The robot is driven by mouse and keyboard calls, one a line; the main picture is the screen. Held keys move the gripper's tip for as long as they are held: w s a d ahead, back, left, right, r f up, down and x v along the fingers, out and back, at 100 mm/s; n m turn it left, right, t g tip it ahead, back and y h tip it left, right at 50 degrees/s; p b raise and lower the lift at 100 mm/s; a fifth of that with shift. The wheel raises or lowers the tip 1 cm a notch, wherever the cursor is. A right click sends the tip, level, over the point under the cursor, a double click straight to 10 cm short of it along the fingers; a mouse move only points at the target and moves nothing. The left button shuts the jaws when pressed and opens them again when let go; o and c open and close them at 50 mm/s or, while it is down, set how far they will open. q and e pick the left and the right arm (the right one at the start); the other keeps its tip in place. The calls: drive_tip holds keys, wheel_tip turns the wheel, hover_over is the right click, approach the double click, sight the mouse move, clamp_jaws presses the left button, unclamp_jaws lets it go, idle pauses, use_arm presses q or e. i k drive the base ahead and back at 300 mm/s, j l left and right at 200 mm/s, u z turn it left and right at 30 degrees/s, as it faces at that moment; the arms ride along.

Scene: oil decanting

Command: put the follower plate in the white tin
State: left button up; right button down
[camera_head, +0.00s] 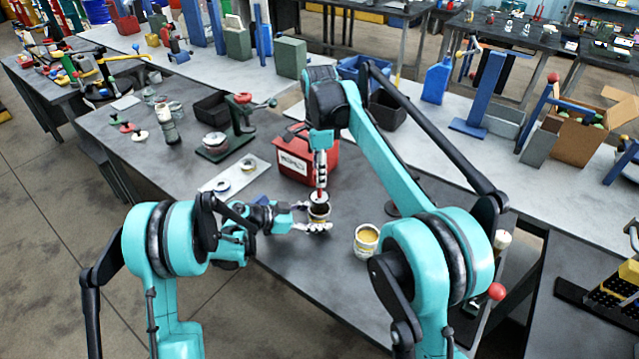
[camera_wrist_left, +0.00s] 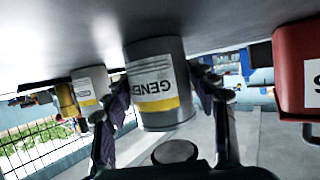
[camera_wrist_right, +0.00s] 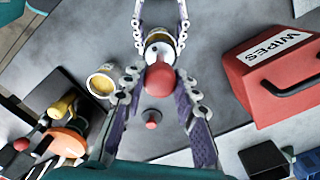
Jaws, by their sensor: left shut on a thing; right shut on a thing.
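My left gripper (camera_head: 312,226) is shut around a tin (camera_head: 319,214) with a white label and yellow band; the tin's label shows upside down in the left wrist view (camera_wrist_left: 158,88). My right gripper (camera_head: 321,187) points down above this tin, shut on the red knob (camera_wrist_right: 160,79) of the follower plate.
A red wipes box (camera_head: 307,158) stands behind the held tin. A smaller red-knobbed piece (camera_wrist_right: 151,118) lies on the table. A white tray (camera_head: 234,176) and a green press (camera_head: 232,135) are at the back left. Grey table is clear left of the second tin.

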sight(366, 238)
drive_tip(key=k+j, duration=0.1)
drive_tip(key=j, duration=0.35)
drive_tip(key=k+j, duration=0.15)
drive_tip(key=j, duration=0.35)
drive_tip(key=k+j, duration=0.1)
drive_tip(key=j, duration=0.35)
